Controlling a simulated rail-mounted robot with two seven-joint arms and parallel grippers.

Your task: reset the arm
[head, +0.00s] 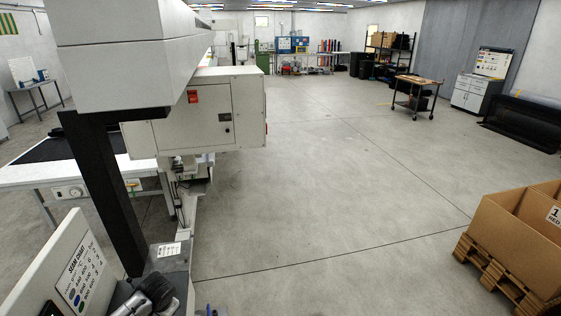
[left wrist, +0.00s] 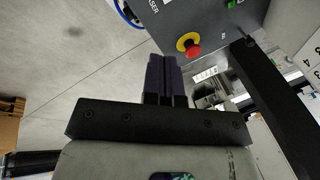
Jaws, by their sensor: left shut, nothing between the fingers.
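My left gripper (left wrist: 166,62) shows in the left wrist view. Its two dark fingers are together, with nothing between them. The fingers point toward a dark grey control panel (left wrist: 228,28). The panel carries a red stop button on a yellow ring (left wrist: 188,44), to the right of the fingertips in the picture. I cannot tell how far the fingers are from the panel. In the head view, a grey and black part of my arm shows at the bottom left; the fingers cannot be made out there. My right gripper is in neither view.
The white gantry machine (head: 240,105) with a black post (head: 105,190) fills the left of the head view. A sign board marked "SEAM CHART" (head: 80,275) stands at lower left. A cardboard crate (head: 510,240) on a pallet is at right. Open concrete floor lies between.

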